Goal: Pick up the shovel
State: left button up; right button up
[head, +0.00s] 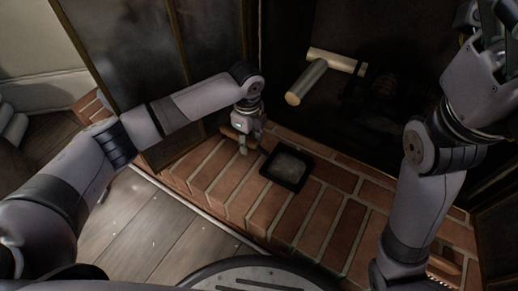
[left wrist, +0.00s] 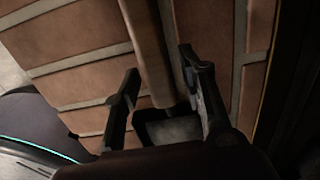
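The shovel has a dark square pan (head: 287,168) lying on the brick hearth in the head view. In the left wrist view, its brown handle (left wrist: 148,50) runs down between my gripper's fingers, and part of the pan (left wrist: 172,130) shows beyond it. My left gripper (head: 243,143) is low over the hearth at the handle, just left of the pan. In the left wrist view, my left gripper (left wrist: 163,92) is open, one finger on each side of the handle with gaps visible. My right gripper (head: 487,32) is raised at the upper right, far from the shovel; its fingers are not clear.
Pale logs (head: 310,78) lie in the dark firebox behind the hearth. The brick hearth (head: 325,222) is bare in front of the pan. A glass fireplace door (head: 145,50) stands behind my left arm. Wooden floor (head: 150,225) lies at the lower left.

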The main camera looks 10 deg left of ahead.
pick_arm(q)
grip_shut()
jog(key=shift+r, duration=0.15)
dwell(0.4)
